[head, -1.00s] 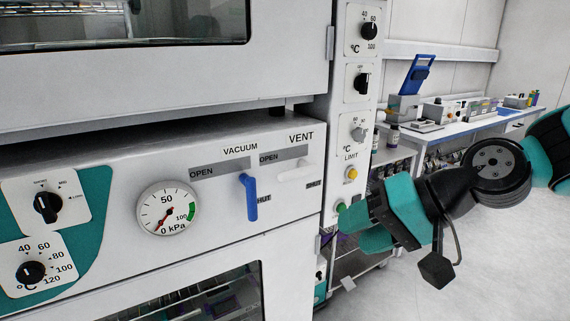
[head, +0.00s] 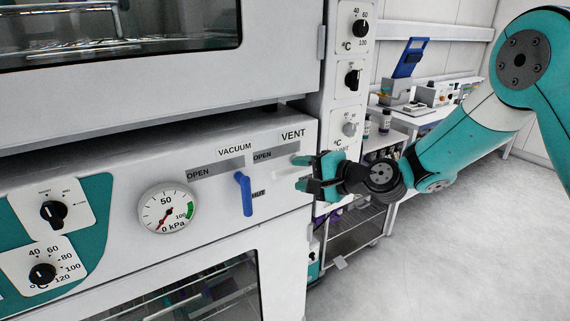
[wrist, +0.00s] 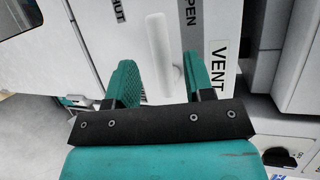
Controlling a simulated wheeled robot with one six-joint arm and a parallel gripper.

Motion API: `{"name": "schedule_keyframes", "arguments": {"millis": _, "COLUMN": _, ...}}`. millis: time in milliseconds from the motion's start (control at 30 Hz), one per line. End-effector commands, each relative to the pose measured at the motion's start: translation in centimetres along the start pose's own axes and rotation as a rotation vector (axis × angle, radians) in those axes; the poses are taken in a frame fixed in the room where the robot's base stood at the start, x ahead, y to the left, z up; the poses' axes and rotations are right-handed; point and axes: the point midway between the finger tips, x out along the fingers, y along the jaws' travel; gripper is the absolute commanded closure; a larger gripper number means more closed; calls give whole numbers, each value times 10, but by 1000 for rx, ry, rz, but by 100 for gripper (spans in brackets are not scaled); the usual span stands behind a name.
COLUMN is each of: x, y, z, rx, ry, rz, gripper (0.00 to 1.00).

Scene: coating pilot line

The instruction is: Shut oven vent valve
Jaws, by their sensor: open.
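The white vent valve handle (head: 284,176) is on the oven's front panel under the VENT label (head: 293,134). It lies roughly sideways, along the OPEN strip (head: 275,155), and the gripper partly hides it in the head view. My gripper (head: 298,173) is open at the panel's right end, by the handle. In the wrist view, the pale handle (wrist: 159,45) shows between the two teal fingers of my gripper (wrist: 160,75), with its lower end near their gap. I cannot tell whether the fingers touch it.
The blue vacuum handle (head: 244,192) hangs down just left of the vent handle. A pressure gauge (head: 166,209) and black knobs sit further left. A control column (head: 348,100) with knobs rises behind the gripper. Open floor (head: 460,240) lies to the right.

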Motion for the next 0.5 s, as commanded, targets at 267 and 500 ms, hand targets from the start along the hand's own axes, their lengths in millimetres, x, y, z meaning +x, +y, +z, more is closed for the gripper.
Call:
{"name": "schedule_keyframes", "arguments": {"millis": 267, "x": 45, "y": -2, "z": 0, "rx": -1, "ry": -2, "rz": 0, "gripper": 52}}
{"name": "schedule_keyframes", "arguments": {"millis": 500, "x": 55, "y": 0, "z": 0, "rx": -1, "ry": 0, "rz": 1, "gripper": 52}}
